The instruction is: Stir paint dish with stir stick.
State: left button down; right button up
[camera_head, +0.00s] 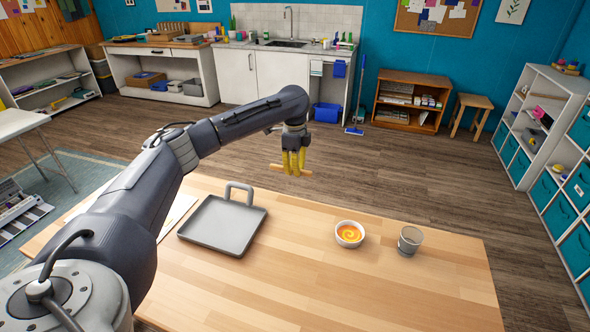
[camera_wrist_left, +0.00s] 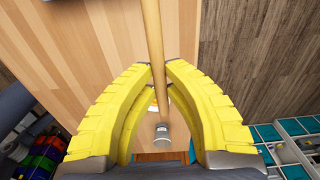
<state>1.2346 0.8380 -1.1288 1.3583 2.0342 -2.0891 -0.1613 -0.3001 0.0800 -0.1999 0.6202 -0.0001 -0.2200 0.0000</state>
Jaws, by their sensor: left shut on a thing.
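My left gripper (camera_head: 293,170) has yellow fingers and is shut on the wooden stir stick (camera_head: 277,168). The stick lies roughly level in its grip, near the table's far edge and well above the floor. In the left wrist view the stick (camera_wrist_left: 153,30) runs from the top edge down between the fingertips. The paint dish (camera_head: 349,239), a small white bowl with orange and yellow swirled paint, sits on the table to the right of the gripper and nearer the camera. The gripper is apart from it. My right gripper is not in view.
A grey cup (camera_head: 410,241) stands right of the dish; it also shows in the left wrist view (camera_wrist_left: 162,134). A grey tray with a handle (camera_head: 223,226) lies at the left of the wooden table (camera_head: 330,290). The table front is clear.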

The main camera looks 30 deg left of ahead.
pick_arm(q)
jog(key=shift+s+f, duration=0.15)
jog(key=shift+f, duration=0.15)
jog(key=s+d+f+h, duration=0.1)
jog(key=d+f+h, duration=0.25)
jog(key=d, duration=0.35)
jog(key=s+d+f+h, duration=0.2)
jog(key=d+f, duration=0.3)
jog(key=d, duration=0.1)
jog(key=w+d+r+t+h, duration=0.1)
jog(key=w+d+r+h, duration=0.1)
jog(key=d, duration=0.4)
jog(key=w+d+r+t+h, duration=0.2)
jog(key=w+d+r+h, duration=0.1)
jog(key=d+r, duration=0.3)
jog(key=shift+w+h, duration=0.3)
jog(key=shift+h, duration=0.25)
jog(key=shift+a, duration=0.1)
jog(key=shift+f, duration=5.75)
